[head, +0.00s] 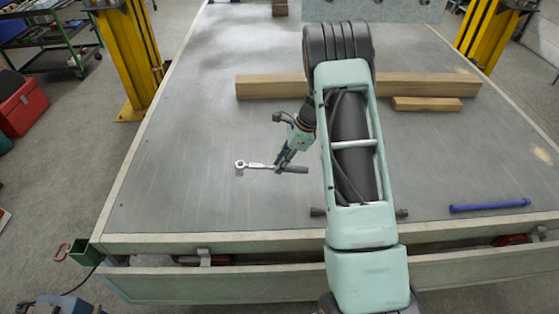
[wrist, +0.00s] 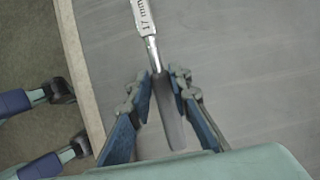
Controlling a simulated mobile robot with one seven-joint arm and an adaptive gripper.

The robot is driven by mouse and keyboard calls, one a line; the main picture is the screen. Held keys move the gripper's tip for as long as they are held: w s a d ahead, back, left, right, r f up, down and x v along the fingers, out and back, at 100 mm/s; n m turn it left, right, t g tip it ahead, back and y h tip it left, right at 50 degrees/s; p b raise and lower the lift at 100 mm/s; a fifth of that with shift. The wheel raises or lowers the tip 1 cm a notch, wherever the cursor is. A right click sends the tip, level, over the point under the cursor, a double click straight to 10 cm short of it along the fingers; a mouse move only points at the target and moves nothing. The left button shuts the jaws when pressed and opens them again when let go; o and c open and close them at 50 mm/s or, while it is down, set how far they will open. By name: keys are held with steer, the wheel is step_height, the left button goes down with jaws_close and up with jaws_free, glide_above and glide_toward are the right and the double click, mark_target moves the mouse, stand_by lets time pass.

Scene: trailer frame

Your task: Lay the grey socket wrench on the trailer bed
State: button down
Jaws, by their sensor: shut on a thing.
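The grey socket wrench (head: 258,165) has a round ratchet head at its left end and a dark handle at its right. My gripper (head: 281,166) is shut on it near the middle, over the grey trailer bed (head: 180,150). In the wrist view the wrench (wrist: 150,45) runs up between the fingers of my gripper (wrist: 165,80), its shaft marked 17 mm and its dark handle toward the palm. The wrench lies roughly level. I cannot tell whether it touches the bed or hangs just above it. Its head is out of the wrist view.
A long wooden beam (head: 270,87) lies across the bed behind my gripper, with a shorter wood block (head: 427,104) at right. A blue bar (head: 490,205) lies near the front right edge. Yellow posts (head: 130,55) stand beside the bed. The bed's left part is clear.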

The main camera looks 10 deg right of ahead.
steer(key=shift+f+b, duration=1.75)
steer(key=shift+f, duration=1.45)
steer(key=shift+f+b, duration=1.15)
steer(key=shift+f, duration=0.3)
steer(key=c, duration=1)
jaws_free()
steer(key=shift+o, duration=0.2)
steer(key=o, duration=0.6)
